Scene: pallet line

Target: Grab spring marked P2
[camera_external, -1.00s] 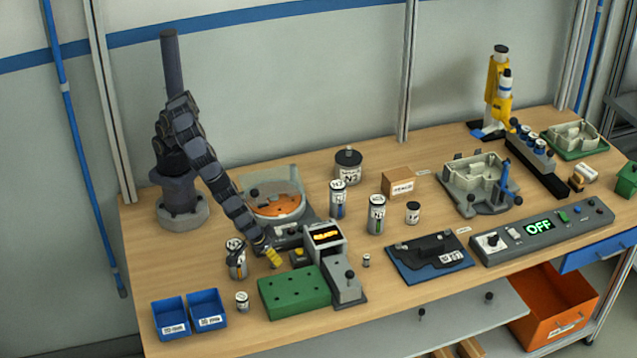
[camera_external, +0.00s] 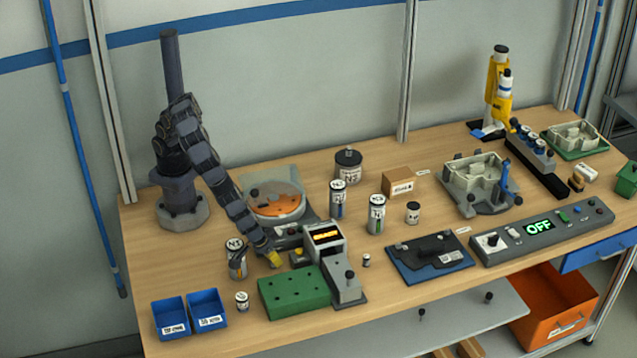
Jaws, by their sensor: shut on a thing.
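My gripper (camera_external: 272,258) is low over the left part of the bench, between a clear labelled jar (camera_external: 237,262) and the grey machine with the lit display. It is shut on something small. A yellow patch shows at its tip, but I cannot tell whether this is a fingertip or the held thing. No P2 mark can be read on any spring. Other labelled canisters stand to the right, one with blue (camera_external: 338,200) and one with green (camera_external: 377,215). Their labels are too small to read surely.
The green block (camera_external: 293,293) and the display machine (camera_external: 326,237) stand close on the right. Two blue bins (camera_external: 170,318) and a small jar (camera_external: 242,301) are at the front left. A round orange tray (camera_external: 277,206) lies behind. Bare bench lies left of the jar.

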